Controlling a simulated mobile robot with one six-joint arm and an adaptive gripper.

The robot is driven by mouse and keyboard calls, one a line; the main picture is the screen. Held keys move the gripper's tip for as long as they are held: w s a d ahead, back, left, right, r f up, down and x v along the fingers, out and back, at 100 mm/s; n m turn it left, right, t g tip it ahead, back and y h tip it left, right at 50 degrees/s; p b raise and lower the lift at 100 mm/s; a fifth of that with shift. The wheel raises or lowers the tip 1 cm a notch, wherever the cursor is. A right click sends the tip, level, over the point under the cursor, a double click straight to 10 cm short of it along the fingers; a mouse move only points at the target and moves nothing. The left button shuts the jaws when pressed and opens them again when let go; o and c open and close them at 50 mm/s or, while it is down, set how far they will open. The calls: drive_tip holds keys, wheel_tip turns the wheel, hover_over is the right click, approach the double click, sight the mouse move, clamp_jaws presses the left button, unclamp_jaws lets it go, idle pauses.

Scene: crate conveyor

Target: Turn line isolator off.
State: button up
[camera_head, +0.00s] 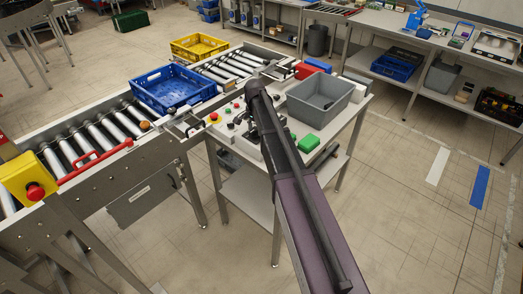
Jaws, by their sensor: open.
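A panel of small controls (226,121) stands on the near left part of the grey table, with red, black and green knobs and a yellow-ringed red button (214,117). I cannot tell which control is the line isolator, or its position; it may be hidden behind my arm. My arm reaches from the bottom right to the table and bends down over the panel. My gripper (250,132) is dark, small and partly hidden by the arm, low over or beside the panel. It is open, and I see nothing held in it. I cannot tell whether it touches a control.
Floor is clear at right.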

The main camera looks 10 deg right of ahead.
sight(255, 129)
drive_tip(key=shift+m, duration=0.4)
drive_tip(key=shift+m, duration=2)
drive_tip(key=m, duration=0.4)
wheel_tip(255, 129, up, 14)
drive_tip(key=p, duration=1.4)
drive_tip(key=s+f+n+b, duration=0.9)
drive_tip(key=s+f+b, duration=0.1)
drive_tip(key=s, duration=0.4)
drive_tip(key=s+f+n+b, duration=1)
drive_tip(key=s+f+b, duration=0.1)
drive_tip(key=s, duration=0.4)
drive_tip(key=shift+f+n, duration=0.15)
drive_tip(key=shift+n, duration=0.15)
